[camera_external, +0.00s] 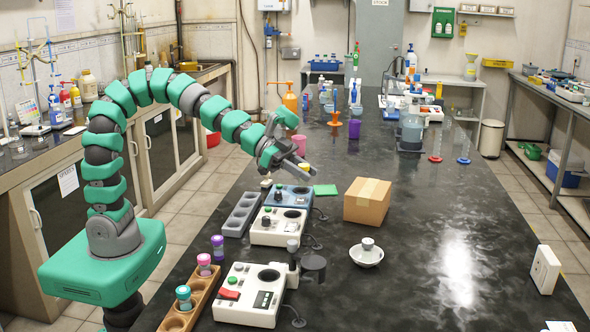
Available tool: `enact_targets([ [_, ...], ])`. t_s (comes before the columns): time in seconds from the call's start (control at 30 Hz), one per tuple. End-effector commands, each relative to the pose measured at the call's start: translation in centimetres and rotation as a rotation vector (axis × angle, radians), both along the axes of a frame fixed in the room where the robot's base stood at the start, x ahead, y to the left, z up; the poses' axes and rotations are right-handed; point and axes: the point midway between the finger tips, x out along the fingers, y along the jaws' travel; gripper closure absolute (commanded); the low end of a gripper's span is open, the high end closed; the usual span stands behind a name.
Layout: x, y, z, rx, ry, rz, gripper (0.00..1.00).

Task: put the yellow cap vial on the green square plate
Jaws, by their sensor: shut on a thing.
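The green square plate (326,190) lies flat on the black bench, left of the cardboard box. My gripper (305,167) is above the bench, to the upper left of the plate in the picture. It is shut on the yellow cap vial (306,166), of which only a small yellow spot shows between the fingers. The rest of the vial is hidden. The gripper and vial appear apart from the plate. The visible part of the plate is bare.
A cardboard box (367,201) stands right of the plate. Bench instruments (277,226) and a grey rack (242,214) stand in front and left. A wooden rack (203,296) holds capped vials. A white bowl (366,256) sits nearer the front. The right of the bench is mostly clear.

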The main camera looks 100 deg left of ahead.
Motion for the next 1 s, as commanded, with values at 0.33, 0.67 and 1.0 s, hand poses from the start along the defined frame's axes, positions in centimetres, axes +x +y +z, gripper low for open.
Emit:
enact_targets([
  [0.33, -5.2, 4.8, -0.6, -0.002, -0.002, -0.058, 0.96],
  [0.67, -11.9, 8.1, -0.5, 0.001, -0.004, -0.146, 0.96],
  [1.0, -20.0, 9.8, -0.1, 0.001, -0.001, -0.254, 0.96],
])
